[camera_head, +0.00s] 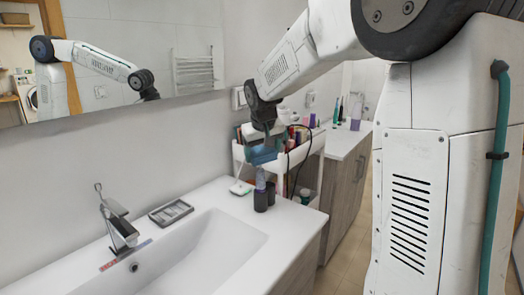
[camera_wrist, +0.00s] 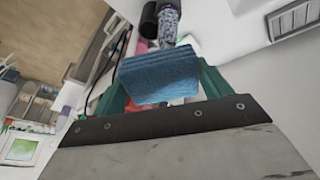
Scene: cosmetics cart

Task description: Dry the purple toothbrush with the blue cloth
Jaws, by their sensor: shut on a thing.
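My gripper (camera_head: 268,140) is above the back right of the sink counter, in front of the cart. It is shut on the blue cloth (camera_head: 262,156). In the wrist view the cloth (camera_wrist: 158,77) is a folded, ribbed blue block between the teal fingers of my gripper (camera_wrist: 166,84). A thin strip, reddish at one end and bluish-purple at the other (camera_head: 110,264), lies by the faucet at the sink's left and is partly hidden by it. It may be the purple toothbrush, but I cannot tell for sure. My gripper is well away from it.
Dark cups (camera_head: 261,201) and a purplish bottle (camera_head: 260,179) stand below my gripper. A grey soap dish (camera_head: 170,212) lies by the wall behind the basin (camera_head: 215,240). A faucet (camera_head: 119,228) stands at left. A white cart (camera_head: 307,150) holds several cosmetics.

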